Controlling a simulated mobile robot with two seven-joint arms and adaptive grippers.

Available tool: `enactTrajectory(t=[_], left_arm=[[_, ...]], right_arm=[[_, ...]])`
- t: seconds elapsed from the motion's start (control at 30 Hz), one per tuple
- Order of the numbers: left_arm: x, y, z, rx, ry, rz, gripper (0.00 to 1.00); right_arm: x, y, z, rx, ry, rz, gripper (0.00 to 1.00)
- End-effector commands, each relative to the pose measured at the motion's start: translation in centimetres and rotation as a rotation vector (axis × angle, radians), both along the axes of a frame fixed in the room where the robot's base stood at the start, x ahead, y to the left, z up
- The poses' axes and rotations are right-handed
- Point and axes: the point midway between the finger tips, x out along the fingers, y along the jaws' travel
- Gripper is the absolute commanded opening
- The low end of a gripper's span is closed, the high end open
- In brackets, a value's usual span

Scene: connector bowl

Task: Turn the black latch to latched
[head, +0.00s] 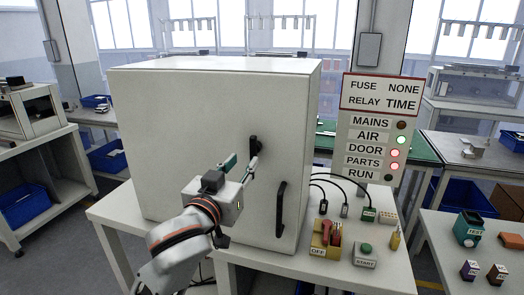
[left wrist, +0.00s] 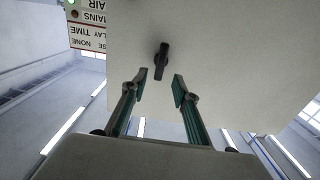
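The black latch (head: 254,146) is on the front door of the large light-grey cabinet (head: 190,110), above a black door handle (head: 281,208). In the left wrist view the latch (left wrist: 161,61) shows ahead, between and beyond the two fingers, its long side near vertical in that picture. My left gripper (head: 241,166) is just in front of the door, close to the latch. In the left wrist view my left gripper (left wrist: 158,92) has its fingers spread, with nothing between them. A gap seems to remain between fingertips and latch. My right gripper is out of view.
A sign panel (head: 380,130) with lit AIR, DOOR and PARTS lamps stands right of the cabinet. A red switch on a yellow OFF box (head: 325,240), a START button (head: 366,250) and cables are on the white table. A side table (head: 470,250) holds small labelled blocks.

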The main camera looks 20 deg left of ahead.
Motion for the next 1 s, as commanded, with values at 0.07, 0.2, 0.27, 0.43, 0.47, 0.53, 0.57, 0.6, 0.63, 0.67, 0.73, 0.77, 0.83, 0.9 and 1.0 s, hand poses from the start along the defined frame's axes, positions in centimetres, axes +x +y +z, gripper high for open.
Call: enactTrajectory(t=[0.07, 0.2, 0.27, 0.43, 0.47, 0.53, 0.57, 0.6, 0.63, 0.67, 0.73, 0.77, 0.83, 0.9, 1.0], left_arm=[[0.1, 0.0, 0.3, -0.001, -0.004, 0.002, 0.29], [1.3, 0.0, 0.4, -0.001, -0.004, 0.002, 0.29], [2.2, -0.1, 0.4, 0.0, -0.004, 0.002, 0.29], [4.9, -0.1, 0.4, 0.001, -0.003, 0.003, 0.29], [5.3, -0.1, 0.4, 0.001, -0.004, 0.003, 0.29], [6.2, -0.2, 0.4, -0.001, -0.004, 0.002, 0.29], [6.5, -0.2, 0.4, -0.001, -0.003, 0.002, 0.29], [6.9, -0.2, 0.4, -0.001, -0.004, 0.003, 0.29], [7.1, -0.2, 0.4, -0.001, -0.004, 0.003, 0.29], [7.3, -0.2, 0.3, -0.001, -0.004, 0.003, 0.29], [7.6, -0.2, 0.3, -0.001, -0.004, 0.003, 0.29], [7.7, -0.2, 0.3, -0.001, -0.004, 0.002, 0.29], [7.8, -0.2, 0.3, -0.002, -0.004, 0.002, 0.29], [7.8, -0.2, 0.3, -0.002, -0.004, 0.002, 0.29], [7.8, -0.2, 0.3, -0.002, -0.004, 0.002, 0.29]], right_arm=[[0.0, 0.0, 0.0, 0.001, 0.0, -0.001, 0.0], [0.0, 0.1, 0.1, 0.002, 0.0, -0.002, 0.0], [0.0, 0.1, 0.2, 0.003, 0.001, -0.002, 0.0], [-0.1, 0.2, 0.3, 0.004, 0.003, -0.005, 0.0], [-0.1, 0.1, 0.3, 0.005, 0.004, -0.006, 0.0], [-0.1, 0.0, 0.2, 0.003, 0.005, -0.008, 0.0], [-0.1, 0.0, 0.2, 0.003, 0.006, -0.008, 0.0], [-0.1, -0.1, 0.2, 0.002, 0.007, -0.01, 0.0], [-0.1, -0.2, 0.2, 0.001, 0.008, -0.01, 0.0], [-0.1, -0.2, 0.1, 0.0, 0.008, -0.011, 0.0], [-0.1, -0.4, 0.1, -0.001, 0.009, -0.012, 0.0], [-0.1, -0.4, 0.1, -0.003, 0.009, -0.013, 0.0], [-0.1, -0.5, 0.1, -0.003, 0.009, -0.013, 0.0], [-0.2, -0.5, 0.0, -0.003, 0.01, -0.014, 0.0], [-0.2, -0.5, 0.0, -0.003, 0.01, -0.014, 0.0]])
